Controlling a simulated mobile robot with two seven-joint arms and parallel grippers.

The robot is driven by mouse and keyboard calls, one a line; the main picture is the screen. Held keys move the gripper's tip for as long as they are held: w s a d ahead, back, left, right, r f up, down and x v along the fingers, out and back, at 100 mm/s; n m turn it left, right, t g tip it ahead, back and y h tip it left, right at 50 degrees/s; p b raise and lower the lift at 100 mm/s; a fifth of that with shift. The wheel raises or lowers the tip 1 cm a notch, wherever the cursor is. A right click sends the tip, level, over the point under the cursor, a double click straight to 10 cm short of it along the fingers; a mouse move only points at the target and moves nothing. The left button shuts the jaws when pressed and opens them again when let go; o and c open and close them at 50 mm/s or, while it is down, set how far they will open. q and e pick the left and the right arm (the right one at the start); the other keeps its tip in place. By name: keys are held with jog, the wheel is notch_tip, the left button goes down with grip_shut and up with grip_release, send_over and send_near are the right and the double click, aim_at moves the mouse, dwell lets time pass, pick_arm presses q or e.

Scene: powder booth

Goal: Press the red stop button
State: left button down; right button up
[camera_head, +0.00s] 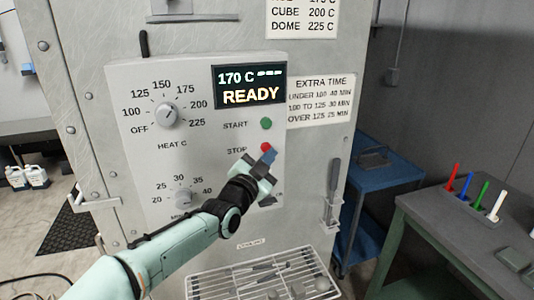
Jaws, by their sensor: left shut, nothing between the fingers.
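The red stop button (265,147) sits on the grey control panel (190,75), right of the word STOP and below the green start button (266,123). Its lower right part is hidden by my left gripper (268,155). My left gripper is shut and empty, its fingertips at the red button in the picture. I cannot tell whether they touch it. The display (250,87) above reads 170 C and READY. My right gripper is not in view.
Two dials, the heat dial (167,114) and a lower dial (183,197), are on the panel's left. A wire rack (215,284) sticks out below. A lever handle (332,185), a blue cart (385,178) and a table (440,215) with coloured markers stand to the right.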

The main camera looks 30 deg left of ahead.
pick_arm(q)
jog(key=shift+d, duration=0.2)
jog(key=shift+s+d, duration=1.65)
jog(key=shift+d, duration=0.15)
